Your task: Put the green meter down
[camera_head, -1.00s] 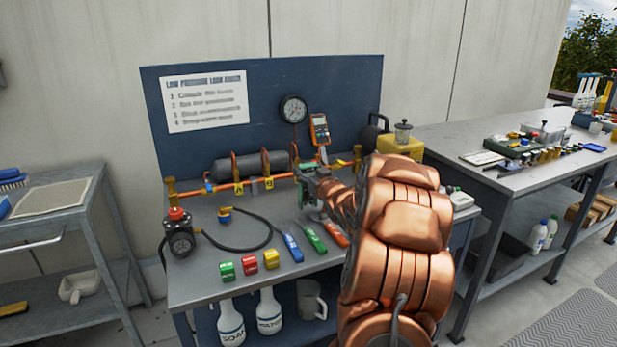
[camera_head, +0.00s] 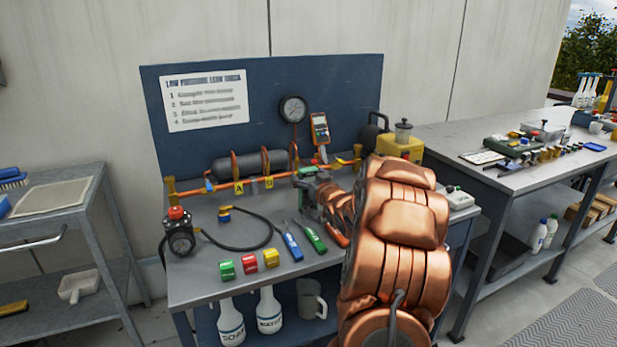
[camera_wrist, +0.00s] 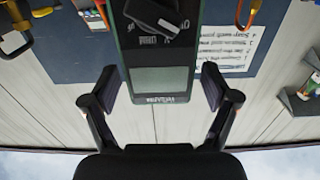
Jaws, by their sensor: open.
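The green meter (camera_wrist: 158,108) shows in the wrist view as a dark body with green edges and a grey screen. It lies between the two fingers of my gripper (camera_wrist: 160,88), with a gap on each side. My gripper is open. In the head view my gripper (camera_head: 309,175) is at the back of the bench (camera_head: 205,285), by the copper pipe, and it and my arm hide most of the meter. I cannot tell whether the meter's base touches the bench.
An orange meter (camera_head: 320,128) is on the blue panel beside a round gauge (camera_head: 293,109). A copper pipe rig (camera_head: 220,186) runs along the back. Blue (camera_head: 292,246) and green-handled (camera_head: 313,237) tools, coloured blocks (camera_head: 249,263) and a hose (camera_head: 240,247) lie in front.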

